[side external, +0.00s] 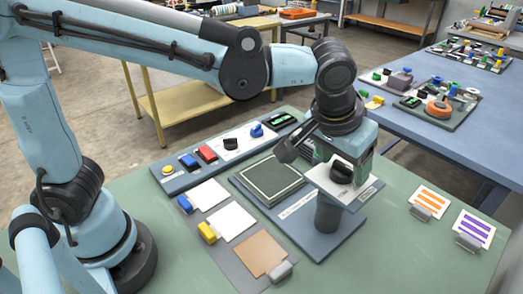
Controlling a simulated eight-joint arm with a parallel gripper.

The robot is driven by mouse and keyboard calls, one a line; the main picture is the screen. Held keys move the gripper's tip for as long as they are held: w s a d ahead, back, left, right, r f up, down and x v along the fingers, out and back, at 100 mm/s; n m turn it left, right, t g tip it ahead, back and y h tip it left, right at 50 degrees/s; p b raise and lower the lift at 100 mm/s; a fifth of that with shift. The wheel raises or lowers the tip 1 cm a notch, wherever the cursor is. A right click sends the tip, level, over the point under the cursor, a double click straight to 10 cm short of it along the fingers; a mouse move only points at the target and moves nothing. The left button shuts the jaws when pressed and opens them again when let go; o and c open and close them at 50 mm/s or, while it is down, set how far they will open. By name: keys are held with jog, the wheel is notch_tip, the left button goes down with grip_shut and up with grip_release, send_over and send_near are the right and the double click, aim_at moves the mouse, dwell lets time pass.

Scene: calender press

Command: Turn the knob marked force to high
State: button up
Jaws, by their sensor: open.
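A black knob (342,172) sits on the white top plate of the press (328,212), in front of my gripper. Another black knob (231,144) is on a white plate on the long control panel, with a blue knob (257,131) to its right. The markings are too small to read, so I cannot tell which knob is marked force. My gripper (289,150) is open above the press, its dark fingers reaching down to the left. Its wrist and body partly cover the press head. I see nothing held, and I cannot tell whether it touches the press.
The panel also has a yellow button (167,171), blue and red switches and a green display (281,120). A square dark plate (271,178) lies left of the press. White and brown sheets (260,254) lie in front. Striped cards (474,230) stand at right.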

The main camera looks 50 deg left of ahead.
jog(key=c, duration=1.1)
jog(key=m+h, duration=0.1)
jog(key=m, duration=0.1)
jog(key=m+h, duration=0.1)
jog(key=m, duration=0.2)
jog(key=shift+a+g, duration=0.2)
jog(key=shift+g, duration=0.2)
jog(key=shift+w+m+g+h, duration=0.1)
jog(key=shift+m+g+h, duration=0.2)
jog(key=shift+m, duration=0.9)
jog(key=shift+m+g+h, duration=0.2)
jog(key=shift+m+h, duration=0.2)
jog(key=shift+m, duration=0.8)
jog(key=o, duration=1.1)
